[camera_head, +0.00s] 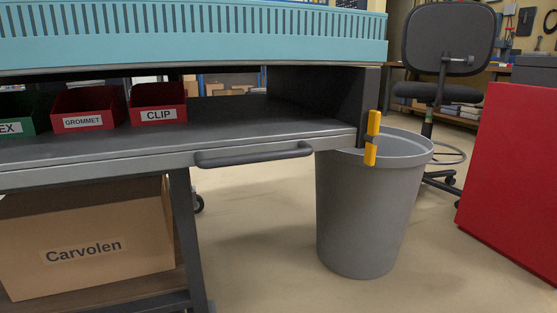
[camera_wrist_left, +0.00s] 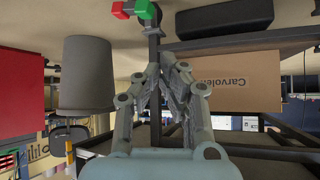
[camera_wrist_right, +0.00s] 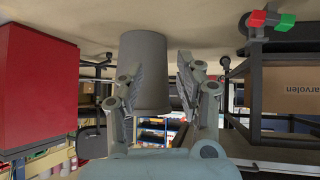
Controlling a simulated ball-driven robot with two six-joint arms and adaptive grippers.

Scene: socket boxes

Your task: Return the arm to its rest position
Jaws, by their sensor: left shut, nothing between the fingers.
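Neither arm shows in the head view. In the left wrist view, which is upside down, my left gripper (camera_wrist_left: 171,66) has its fingertips brought together with nothing between them. In the right wrist view, also upside down, my right gripper (camera_wrist_right: 157,64) has its fingers apart. A grey bin (camera_wrist_right: 143,50) shows behind and between those fingers, apart from them as far as I can tell. No held object shows in either gripper.
A grey workbench shelf (camera_head: 250,125) holds red GROMMET (camera_head: 85,108) and CLIP (camera_head: 158,103) boxes and a green box (camera_head: 20,113). The bin (camera_head: 365,210) stands by its right end. A Carvolen carton (camera_head: 85,245) sits below. A red cabinet (camera_head: 515,180) and chair (camera_head: 447,40) are right.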

